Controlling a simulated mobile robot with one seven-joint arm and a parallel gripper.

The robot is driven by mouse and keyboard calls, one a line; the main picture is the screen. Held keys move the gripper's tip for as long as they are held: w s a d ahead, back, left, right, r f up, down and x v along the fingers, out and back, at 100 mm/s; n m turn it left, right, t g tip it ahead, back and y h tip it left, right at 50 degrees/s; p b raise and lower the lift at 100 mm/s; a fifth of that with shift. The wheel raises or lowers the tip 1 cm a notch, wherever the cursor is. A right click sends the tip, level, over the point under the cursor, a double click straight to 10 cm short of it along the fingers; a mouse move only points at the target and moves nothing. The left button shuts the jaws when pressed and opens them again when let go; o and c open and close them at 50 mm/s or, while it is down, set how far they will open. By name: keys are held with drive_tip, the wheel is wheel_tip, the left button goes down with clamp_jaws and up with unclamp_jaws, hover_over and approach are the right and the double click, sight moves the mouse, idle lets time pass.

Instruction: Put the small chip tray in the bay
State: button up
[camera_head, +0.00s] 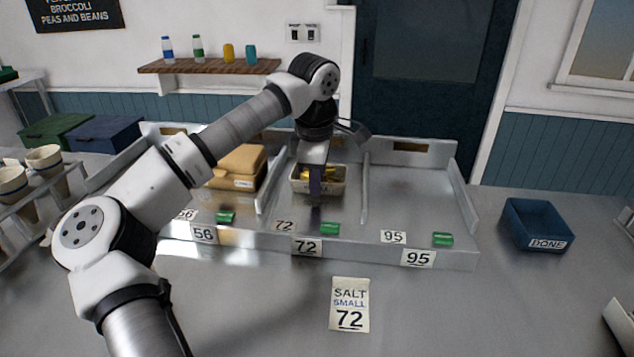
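The small chip tray (338,187) is a pale open tray with yellow chips inside. It is in the middle bay, labelled 72, of the grey metal rack (372,240), towards the back. I cannot tell whether it rests on the bay floor. My gripper (315,188) points down at the tray, with a dark finger across its front wall. The other finger is hidden, so I cannot see whether it grips the tray wall. A ticket (349,304) on the counter reads SALT SMALL 72.
A tan closed box (238,165) stands in the left bay, 56. The right bay, 95, is empty. Green blocks (330,229) sit at the bay fronts. A blue DONE bin (537,222) stands right. Cups (44,158) are at far left. The front counter is mostly clear.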

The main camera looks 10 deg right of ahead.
wheel_tip(320, 180, up, 11)
drive_tip(key=s, duration=0.1)
drive_tip(key=shift+s+a+f+b, duration=0.2)
drive_tip(key=shift+a+b, duration=0.1)
drive_tip(key=shift+b, duration=0.15)
drive_tip(key=shift+s, duration=0.1)
